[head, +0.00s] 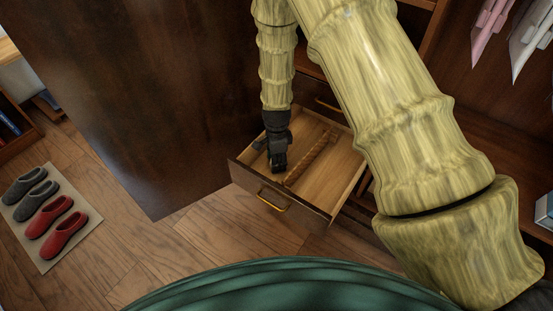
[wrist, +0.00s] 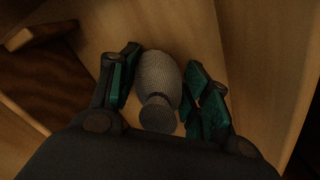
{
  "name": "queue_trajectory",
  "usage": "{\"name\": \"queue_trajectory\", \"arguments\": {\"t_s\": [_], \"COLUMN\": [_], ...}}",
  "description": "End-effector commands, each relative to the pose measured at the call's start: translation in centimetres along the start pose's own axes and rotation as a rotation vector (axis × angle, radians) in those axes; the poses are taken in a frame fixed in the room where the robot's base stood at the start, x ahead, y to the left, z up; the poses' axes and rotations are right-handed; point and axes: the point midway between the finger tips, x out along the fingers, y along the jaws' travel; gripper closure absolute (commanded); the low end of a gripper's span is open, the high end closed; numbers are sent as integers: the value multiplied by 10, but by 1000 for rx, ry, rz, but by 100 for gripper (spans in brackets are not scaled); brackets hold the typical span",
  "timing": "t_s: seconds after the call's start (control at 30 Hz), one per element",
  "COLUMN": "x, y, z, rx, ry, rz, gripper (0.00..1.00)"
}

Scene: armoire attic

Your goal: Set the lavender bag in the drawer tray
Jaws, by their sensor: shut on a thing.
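The lavender bag (wrist: 158,78) is a grey, finely woven pouch with a narrow tied neck and a round end toward the camera. My gripper (wrist: 162,66) has green-padded fingers on both sides of the bag and is shut on it. In the head view my gripper (head: 278,163) points down inside the open drawer (head: 326,184), in its left part. The bag is hidden or too dark to make out there. Light wood lies beneath the bag in the wrist view; I cannot tell whether the bag touches it.
A brown, twisted-looking bar (head: 310,158) lies in the drawer right of my gripper. A large dark wooden door (head: 140,90) stands at left. Grey slippers (head: 30,190) and red slippers (head: 55,225) rest on a mat. Clothes (head: 530,40) hang at upper right.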

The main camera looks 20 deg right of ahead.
Motion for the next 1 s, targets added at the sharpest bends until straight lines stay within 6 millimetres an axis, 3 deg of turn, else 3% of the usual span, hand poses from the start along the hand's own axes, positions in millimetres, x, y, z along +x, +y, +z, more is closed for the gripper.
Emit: {"name": "queue_trajectory", "arguments": {"t_s": [0.03, 0.13, 0.57, 1.0], "x": [0, 0, -3, -78], "y": [0, 0, 0, -1], "z": [0, 0, 0, 0], "rx": [0, 0, 0, -1], "ry": [0, 0, 0, 1], "rz": [0, 0, -1, -3], "gripper": [49, 31, 30, 30]}}
